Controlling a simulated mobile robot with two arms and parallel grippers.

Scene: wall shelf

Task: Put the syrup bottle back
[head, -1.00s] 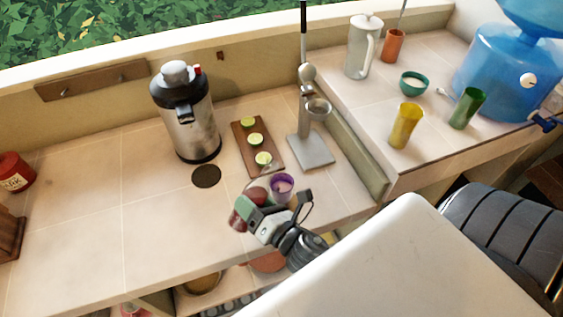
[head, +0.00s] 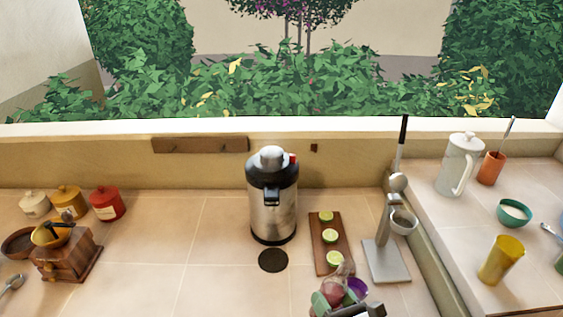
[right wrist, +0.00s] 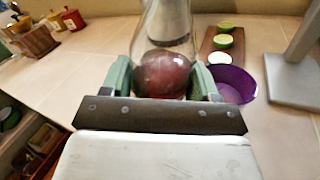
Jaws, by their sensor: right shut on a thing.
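The syrup bottle is a clear glass bottle with dark red contents. In the head view the bottle (head: 336,283) is at the bottom edge, over the counter's front part. My right gripper (head: 340,304) is shut on it, with the green fingers on either side. The right wrist view shows the bottle (right wrist: 166,72) upright between the fingers, its neck cut off by the top edge. Its underside is hidden by the gripper. A dark round disc (head: 273,260) lies bare on the counter, left of the bottle. My left gripper is not in view.
A purple cup (head: 357,287) stands just right of the bottle. Behind are a board with cut limes (head: 331,245), a steel dispenser (head: 272,205) and a metal press (head: 388,255). Jars (head: 107,203) and a wooden grinder (head: 66,255) stand left. The counter between grinder and dispenser is clear.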

